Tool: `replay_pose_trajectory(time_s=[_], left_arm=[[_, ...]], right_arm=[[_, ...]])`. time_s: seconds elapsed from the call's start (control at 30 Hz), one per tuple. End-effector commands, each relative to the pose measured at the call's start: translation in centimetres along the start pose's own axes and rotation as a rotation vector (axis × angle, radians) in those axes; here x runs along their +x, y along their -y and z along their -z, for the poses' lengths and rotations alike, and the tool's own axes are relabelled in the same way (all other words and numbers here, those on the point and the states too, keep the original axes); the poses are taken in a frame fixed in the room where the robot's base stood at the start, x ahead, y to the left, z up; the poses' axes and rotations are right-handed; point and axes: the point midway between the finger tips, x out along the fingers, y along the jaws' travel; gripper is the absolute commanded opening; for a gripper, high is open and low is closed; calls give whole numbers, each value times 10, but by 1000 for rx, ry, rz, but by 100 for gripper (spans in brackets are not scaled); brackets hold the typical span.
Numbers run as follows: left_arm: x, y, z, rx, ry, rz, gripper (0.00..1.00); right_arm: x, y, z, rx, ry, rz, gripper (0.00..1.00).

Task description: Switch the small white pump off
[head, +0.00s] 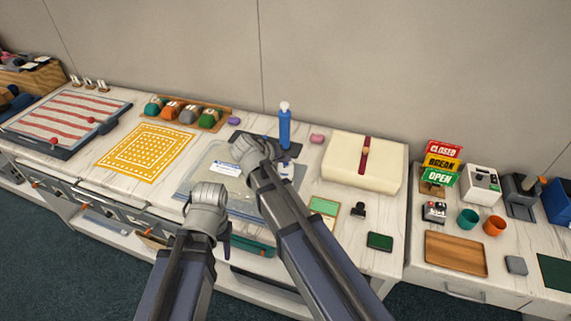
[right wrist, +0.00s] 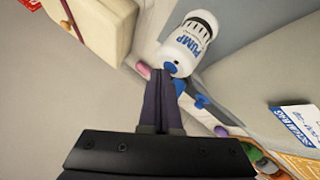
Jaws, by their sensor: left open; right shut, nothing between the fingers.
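The small white pump (right wrist: 190,42), a cylinder lettered "PUMP", lies close beyond my right fingertips in the right wrist view. A round blue part (right wrist: 171,67) sits on its near end, just beside the fingertips; I cannot tell whether they touch it. In the head view a small part of the pump (head: 286,169) seems to show just right of my right arm. My right gripper (right wrist: 165,73) is shut and empty; in the head view its fingers are largely hidden behind its wrist. My left gripper (head: 226,238) is open, low at the counter's front edge.
A clear bag (head: 213,153) with a white label (head: 226,168) lies left of my right arm. A blue bottle (head: 285,128) stands behind it. A cream box (head: 345,168) stands to the right. A yellow patterned mat (head: 146,153) lies left.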

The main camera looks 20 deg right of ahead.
Motion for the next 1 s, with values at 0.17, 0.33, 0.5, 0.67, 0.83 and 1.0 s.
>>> replay_pose_trajectory(time_s=[0.17,0.33,0.5,0.67,0.83,1.0], left_arm=[[-2,0,0,0,0,0,50],[-10,1,-1,0,0,0,50],[-18,2,-1,0,0,0,50],[-18,2,-1,0,0,0,50],[-18,2,-1,0,0,0,50],[-26,2,-2,0,0,0,50]], right_arm=[[-1,-1,1,0,0,0,0],[-7,-5,5,0,0,0,0],[-13,-9,9,0,0,0,0],[-13,-9,9,0,0,0,0],[-13,-9,9,0,0,0,0],[-18,-13,13,0,0,0,0]])
